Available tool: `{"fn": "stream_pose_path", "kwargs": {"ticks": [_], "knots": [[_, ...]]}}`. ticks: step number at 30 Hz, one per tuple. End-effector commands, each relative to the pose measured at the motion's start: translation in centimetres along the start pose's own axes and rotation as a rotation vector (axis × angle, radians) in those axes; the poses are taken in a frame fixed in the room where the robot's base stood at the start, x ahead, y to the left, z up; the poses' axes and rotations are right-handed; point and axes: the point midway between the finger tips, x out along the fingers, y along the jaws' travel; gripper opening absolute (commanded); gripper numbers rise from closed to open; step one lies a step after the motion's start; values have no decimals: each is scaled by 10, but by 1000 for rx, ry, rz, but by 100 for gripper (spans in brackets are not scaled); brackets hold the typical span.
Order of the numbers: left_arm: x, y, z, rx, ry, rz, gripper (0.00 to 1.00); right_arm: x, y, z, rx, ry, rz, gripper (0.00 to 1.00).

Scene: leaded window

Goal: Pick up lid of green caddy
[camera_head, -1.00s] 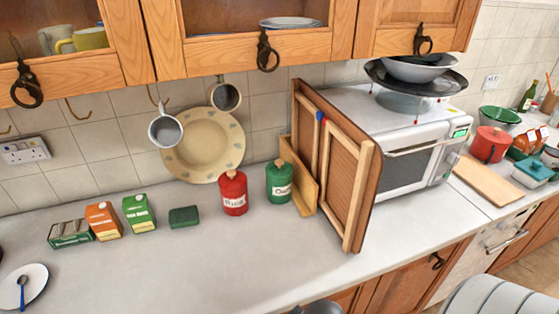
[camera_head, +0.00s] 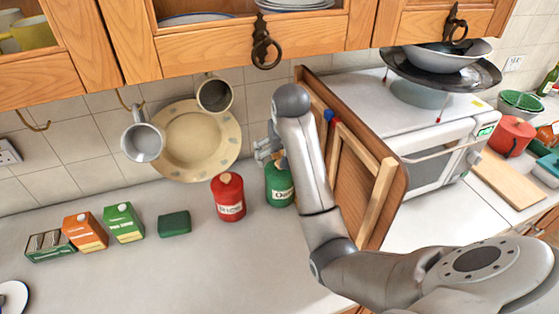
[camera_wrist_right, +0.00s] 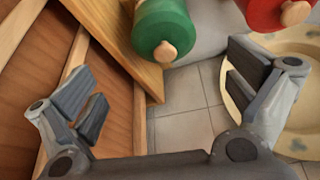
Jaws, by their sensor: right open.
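The green caddy (camera_head: 279,188) with a white label stands on the worktop, right of the red caddy (camera_head: 228,197). In the head view my right gripper (camera_head: 268,149) hangs over the green caddy and hides most of its lid. In the right wrist view the green lid (camera_wrist_right: 152,22) and its round wooden knob (camera_wrist_right: 165,51) show between the open fingers of my right gripper (camera_wrist_right: 163,86). The fingers are apart from the knob, and nothing is between them in contact. My left gripper is in neither view.
Wooden boards (camera_head: 373,190) lean close beside the green caddy on its right. A decorated plate (camera_head: 196,142) and hanging mugs (camera_head: 143,140) are at the wall behind. Cartons (camera_head: 124,222) stand at left. The front worktop is clear.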

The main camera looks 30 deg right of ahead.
Motion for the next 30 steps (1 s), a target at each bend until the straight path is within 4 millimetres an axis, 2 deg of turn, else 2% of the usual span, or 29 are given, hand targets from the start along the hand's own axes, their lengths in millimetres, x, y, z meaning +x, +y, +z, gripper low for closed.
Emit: {"fn": "stream_pose_path", "kwargs": {"ticks": [3,5,15,20,26,30], "knots": [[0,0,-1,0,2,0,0,-10,0,-14,25,-2,-10,100],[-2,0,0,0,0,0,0,-8,0,-16,30,-5,-12,100],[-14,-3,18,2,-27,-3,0,39,-1,-16,32,-6,-12,100],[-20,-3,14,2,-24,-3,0,48,-2,-17,31,-5,-12,100],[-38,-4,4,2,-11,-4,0,72,-4,-18,31,-8,-12,100],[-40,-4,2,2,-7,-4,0,89,-4,-18,31,-4,-12,100]]}}
